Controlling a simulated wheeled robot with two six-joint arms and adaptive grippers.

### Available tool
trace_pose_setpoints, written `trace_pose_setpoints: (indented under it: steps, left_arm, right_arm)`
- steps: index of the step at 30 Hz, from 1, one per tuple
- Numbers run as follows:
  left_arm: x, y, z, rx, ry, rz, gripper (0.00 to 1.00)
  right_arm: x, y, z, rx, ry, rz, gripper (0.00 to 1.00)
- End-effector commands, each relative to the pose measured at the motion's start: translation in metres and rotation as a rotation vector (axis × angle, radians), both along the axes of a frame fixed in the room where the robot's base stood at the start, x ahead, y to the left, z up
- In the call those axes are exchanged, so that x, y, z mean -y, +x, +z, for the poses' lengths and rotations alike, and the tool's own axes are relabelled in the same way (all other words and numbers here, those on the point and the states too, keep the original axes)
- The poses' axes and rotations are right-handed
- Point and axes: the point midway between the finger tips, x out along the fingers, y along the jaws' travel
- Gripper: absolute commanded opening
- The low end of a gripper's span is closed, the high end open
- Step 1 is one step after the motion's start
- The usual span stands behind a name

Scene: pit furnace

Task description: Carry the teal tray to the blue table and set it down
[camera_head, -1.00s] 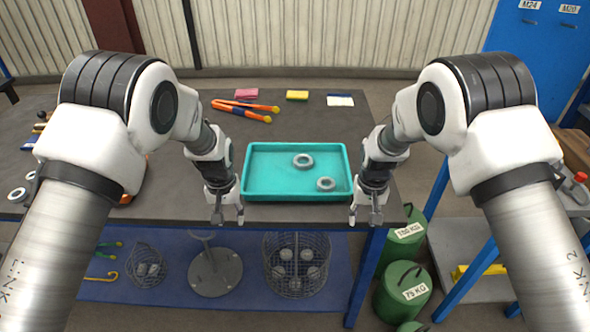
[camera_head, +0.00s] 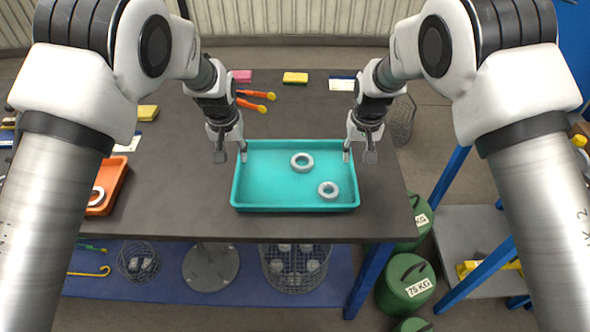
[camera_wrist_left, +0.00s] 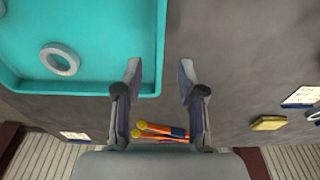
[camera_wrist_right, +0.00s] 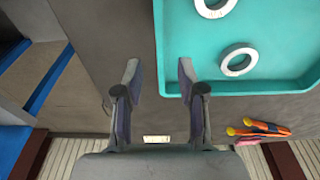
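The teal tray (camera_head: 295,207) lies flat on the dark grey bench top (camera_head: 190,215) near its right end, with two grey rings (camera_head: 302,162) (camera_head: 328,190) in it. My left gripper (camera_head: 231,155) is open at the tray's left side, near the far corner. In the left wrist view the tray's side rim (camera_wrist_left: 160,45) shows between the fingers. My right gripper (camera_head: 359,156) is open at the right side, near the far corner, and that rim (camera_wrist_right: 158,45) also shows between its fingers. Neither grips anything. I cannot clearly pick out the blue table.
An orange tray (camera_head: 106,187) sits left on the bench. Orange-handled pliers (camera_head: 255,100), a pink sponge (camera_head: 240,76) and a yellow sponge (camera_head: 295,77) lie behind the teal tray. Green weights (camera_head: 405,284) and a blue-legged stand (camera_head: 470,235) are to the right, below.

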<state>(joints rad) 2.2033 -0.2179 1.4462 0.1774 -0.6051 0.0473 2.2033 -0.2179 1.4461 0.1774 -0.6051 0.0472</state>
Motion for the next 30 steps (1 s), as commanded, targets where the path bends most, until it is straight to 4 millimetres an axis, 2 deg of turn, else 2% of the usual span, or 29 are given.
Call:
trace_pose_setpoints:
  steps: [4,8,18,22,30]
  left_arm:
    - [0.0,0.0,-0.002,0.0,0.0,0.0,0.4]
    - [0.0,0.002,-0.014,-0.002,0.0,0.0,0.4]
    - [0.0,0.01,-0.067,-0.001,0.0,-0.001,0.4]
    - [0.0,0.011,-0.076,0.001,0.0,-0.001,0.4]
    - [0.0,0.011,-0.077,0.001,0.0,0.0,0.4]
  right_arm:
    - [0.0,0.0,-0.002,0.0,0.0,0.0,0.4]
    - [0.0,0.002,-0.015,-0.002,0.0,0.0,0.4]
    - [0.0,0.009,-0.067,-0.001,0.0,0.001,0.4]
    - [0.0,0.011,-0.076,0.001,0.0,0.001,0.4]
    - [0.0,0.011,-0.077,0.001,0.0,0.0,0.4]
